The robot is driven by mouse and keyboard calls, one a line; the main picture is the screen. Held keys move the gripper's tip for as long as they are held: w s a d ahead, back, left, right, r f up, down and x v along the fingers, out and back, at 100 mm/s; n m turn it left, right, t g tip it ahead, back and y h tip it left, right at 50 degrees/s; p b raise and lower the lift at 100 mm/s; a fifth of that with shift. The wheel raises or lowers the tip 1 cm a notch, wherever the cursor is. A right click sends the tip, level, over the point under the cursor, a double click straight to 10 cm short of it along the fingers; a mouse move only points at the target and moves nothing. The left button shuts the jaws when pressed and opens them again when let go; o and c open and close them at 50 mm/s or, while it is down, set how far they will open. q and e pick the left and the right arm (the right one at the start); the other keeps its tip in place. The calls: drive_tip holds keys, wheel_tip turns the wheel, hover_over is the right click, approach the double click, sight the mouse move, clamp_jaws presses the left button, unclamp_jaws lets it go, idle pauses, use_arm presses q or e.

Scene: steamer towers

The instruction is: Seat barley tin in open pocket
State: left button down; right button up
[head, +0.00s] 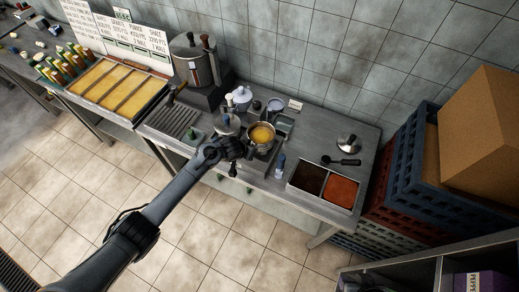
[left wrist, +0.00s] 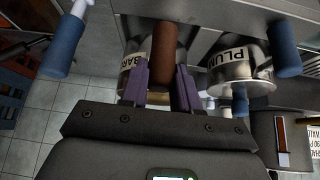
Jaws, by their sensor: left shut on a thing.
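In the left wrist view a metal tin with a label starting "BAR" (left wrist: 128,62) stands behind the fingers, its brown handle (left wrist: 165,48) pointing at my wrist. My left gripper (left wrist: 160,78) is shut on this handle; it also shows in the head view (head: 236,152). In the head view the tin with yellow contents (head: 262,134) is just beyond the gripper and seems to be this tin. A second tin labelled "PLUM" (left wrist: 232,54) is beside it. An empty-looking rectangular pocket (head: 284,122) lies behind the yellow-filled tin. My right gripper is not in view.
Brown (head: 307,178) and orange-red (head: 341,190) filled pockets lie right of the tins. A blue-capped bottle (head: 280,166) stands near the front edge. A black ladle (head: 342,160) lies on the counter (head: 365,137). A steamer pot (head: 192,62) stands at back left.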

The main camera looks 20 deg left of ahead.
use_arm(q)
drive_tip(key=shift+f+b, duration=1.4)
drive_tip(key=shift+f, duration=0.5)
idle(1.1)
drive_tip(key=c, duration=0.8)
unclamp_jaws()
drive_tip(key=shift+w, duration=0.1)
drive_tip(key=shift+o, duration=0.2)
drive_tip(key=shift+f, duration=0.25)
drive_tip(key=shift+r, duration=0.15)
drive_tip(key=shift+s+a+r, duration=0.1)
drive_tip(key=shift+s+r, duration=0.3)
drive_tip(key=p+v, duration=0.1)
drive_tip(key=v, duration=0.8)
drive_tip(key=shift+s+r+p, duration=0.2)
drive_tip(key=shift+s+p, duration=0.05)
drive_tip(key=shift+p, duration=0.1)
